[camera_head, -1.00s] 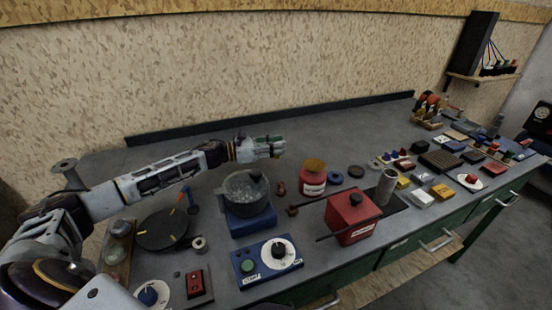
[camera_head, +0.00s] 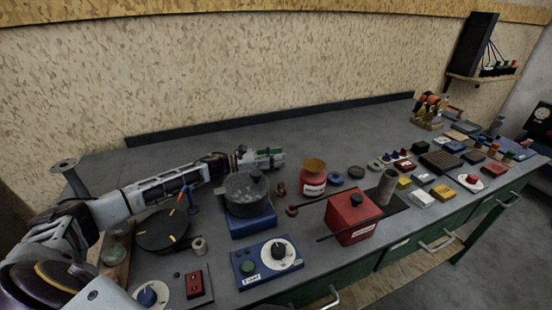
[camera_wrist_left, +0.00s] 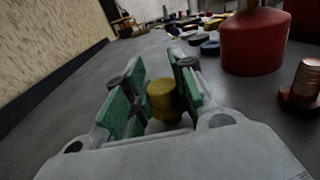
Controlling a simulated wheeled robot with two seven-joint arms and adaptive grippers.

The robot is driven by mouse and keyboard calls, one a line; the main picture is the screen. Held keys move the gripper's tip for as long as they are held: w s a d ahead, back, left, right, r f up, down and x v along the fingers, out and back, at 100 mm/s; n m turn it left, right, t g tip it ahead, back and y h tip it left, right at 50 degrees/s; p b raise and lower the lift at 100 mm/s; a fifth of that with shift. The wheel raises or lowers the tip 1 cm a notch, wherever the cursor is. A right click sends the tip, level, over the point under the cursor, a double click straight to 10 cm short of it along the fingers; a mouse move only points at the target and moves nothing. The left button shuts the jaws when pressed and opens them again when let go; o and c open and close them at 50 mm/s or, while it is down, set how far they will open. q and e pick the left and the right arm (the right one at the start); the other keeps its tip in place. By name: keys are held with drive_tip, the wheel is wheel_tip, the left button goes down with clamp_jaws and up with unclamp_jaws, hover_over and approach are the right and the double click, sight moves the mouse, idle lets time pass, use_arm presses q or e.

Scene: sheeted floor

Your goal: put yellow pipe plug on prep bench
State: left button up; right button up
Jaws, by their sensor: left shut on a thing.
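The yellow pipe plug (camera_wrist_left: 163,99) shows in the left wrist view as a short yellow cylinder between the green finger pads. My left gripper (camera_wrist_left: 152,98) is shut on it. In the head view my left gripper (camera_head: 274,158) is low over the grey prep bench (camera_head: 330,135), behind the red container and the pot. The plug cannot be made out in the head view, and I cannot tell whether it touches the bench top. My right gripper is not in view.
A red container (camera_head: 313,182) stands close to the right of the gripper, also in the left wrist view (camera_wrist_left: 253,42). A dark pot (camera_head: 246,190) sits on a blue base in front. Copper-coloured fittings (camera_head: 281,188) stand between them. The bench's back strip is clear.

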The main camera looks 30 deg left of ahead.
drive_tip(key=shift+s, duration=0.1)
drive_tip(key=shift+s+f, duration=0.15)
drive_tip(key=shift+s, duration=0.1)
use_arm(q)
drive_tip(key=o, duration=0.8)
drive_tip(key=shift+c, duration=0.2)
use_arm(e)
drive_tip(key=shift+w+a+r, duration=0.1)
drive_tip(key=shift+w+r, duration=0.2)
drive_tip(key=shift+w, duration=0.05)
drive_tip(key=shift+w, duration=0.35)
